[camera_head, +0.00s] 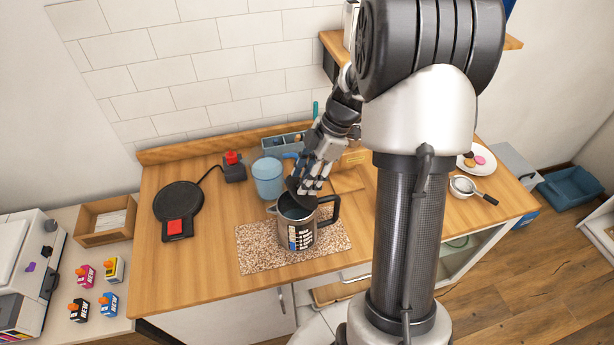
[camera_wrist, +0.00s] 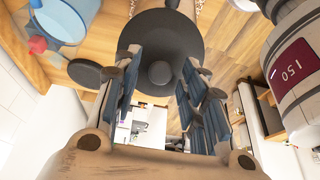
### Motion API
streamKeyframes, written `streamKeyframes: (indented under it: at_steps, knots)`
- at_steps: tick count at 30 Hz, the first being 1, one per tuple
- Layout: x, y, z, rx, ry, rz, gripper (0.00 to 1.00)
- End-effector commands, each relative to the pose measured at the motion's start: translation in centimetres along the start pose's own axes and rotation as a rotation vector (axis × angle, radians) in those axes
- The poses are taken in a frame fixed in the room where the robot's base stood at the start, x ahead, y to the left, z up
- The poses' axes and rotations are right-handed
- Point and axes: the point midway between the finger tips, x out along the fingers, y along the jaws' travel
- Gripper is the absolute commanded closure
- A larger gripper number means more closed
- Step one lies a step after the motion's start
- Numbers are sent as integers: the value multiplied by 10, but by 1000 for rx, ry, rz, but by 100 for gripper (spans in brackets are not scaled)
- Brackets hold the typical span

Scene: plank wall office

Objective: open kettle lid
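The kettle (camera_head: 301,236), a steel jug with a dark printed label and a black handle at its right, stands upright on a speckled mat (camera_head: 262,255). Its dark round lid (camera_head: 303,199) looks tilted up on the handle side, with the dark opening showing to its left. In the wrist view the lid (camera_wrist: 160,35) faces me with its round knob (camera_wrist: 160,72) in the middle. My gripper (camera_head: 312,185) is right above the lid. In the wrist view my gripper (camera_wrist: 160,75) has its fingers apart on both sides of the knob; contact with the lid is unclear.
A light-blue canister (camera_head: 268,180) stands close behind the kettle, left of my gripper. A black hot plate (camera_head: 178,203) lies further left. A blue-grey caddy (camera_head: 284,145) is at the back. The wooden counter left of the mat (camera_head: 190,265) is clear.

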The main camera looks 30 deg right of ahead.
Motion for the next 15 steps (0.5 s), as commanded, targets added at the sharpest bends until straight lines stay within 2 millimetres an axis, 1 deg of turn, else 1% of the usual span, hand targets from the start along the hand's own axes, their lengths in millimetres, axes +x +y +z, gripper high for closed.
streamKeyframes:
  at_steps: [7, 15]
  knots:
    - [0, 0, 0, 0, 0, 0, 62]
    - [0, 0, 0, 0, 0, 0, 80]
